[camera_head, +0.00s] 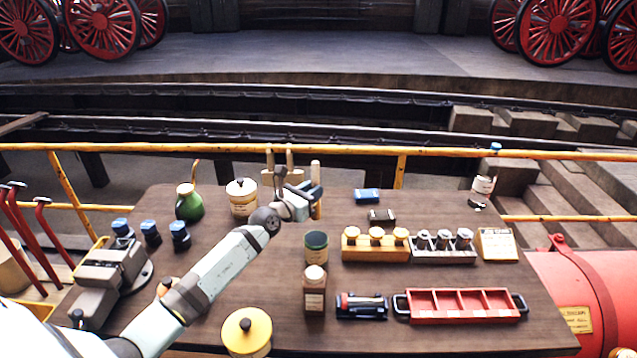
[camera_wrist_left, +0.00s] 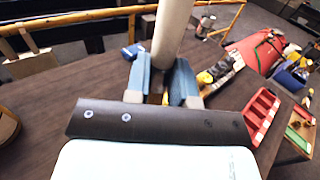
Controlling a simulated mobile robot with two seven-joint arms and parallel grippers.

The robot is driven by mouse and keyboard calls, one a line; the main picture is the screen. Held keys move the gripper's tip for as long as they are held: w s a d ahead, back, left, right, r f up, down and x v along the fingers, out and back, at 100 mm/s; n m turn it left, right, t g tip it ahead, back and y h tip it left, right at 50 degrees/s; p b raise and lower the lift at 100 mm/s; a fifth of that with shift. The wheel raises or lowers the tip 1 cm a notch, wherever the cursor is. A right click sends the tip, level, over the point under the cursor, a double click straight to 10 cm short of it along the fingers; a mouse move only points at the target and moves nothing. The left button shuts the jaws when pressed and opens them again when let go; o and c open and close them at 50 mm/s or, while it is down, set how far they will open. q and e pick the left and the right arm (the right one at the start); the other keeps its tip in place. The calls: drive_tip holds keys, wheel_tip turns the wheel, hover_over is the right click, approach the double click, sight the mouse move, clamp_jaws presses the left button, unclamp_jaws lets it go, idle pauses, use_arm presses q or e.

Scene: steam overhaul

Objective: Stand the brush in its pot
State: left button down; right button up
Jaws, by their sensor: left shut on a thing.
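My left gripper (camera_head: 312,193) is over the back middle of the table, shut on a pale upright handle (camera_head: 315,173), which looks like the brush. In the left wrist view the thick pale handle (camera_wrist_left: 172,30) stands between the two blue-grey fingers (camera_wrist_left: 161,85). The brush's lower end is largely hidden by the gripper. An open pot with a dark green inside (camera_head: 316,248) stands on the table, nearer than the gripper and apart from the brush. I cannot tell for sure that it is the brush's pot. My right gripper is not in view.
Two more wooden handles (camera_head: 269,160) rise just behind the gripper. A lidded cream jar (camera_head: 242,198) and a green can (camera_head: 188,203) stand left. A brown bottle (camera_head: 315,290) stands before the pot. Yellow and grey racks (camera_head: 375,254) and a red tray (camera_head: 462,317) lie right.

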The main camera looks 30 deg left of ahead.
use_arm(q)
wheel_tip(320, 180, down, 13)
drive_tip(key=b, duration=1.1)
drive_tip(key=shift+b, duration=0.35)
drive_tip(key=shift+d, duration=0.1)
drive_tip(key=c, duration=0.9)
unclamp_jaws()
drive_tip(key=shift+f, duration=0.1)
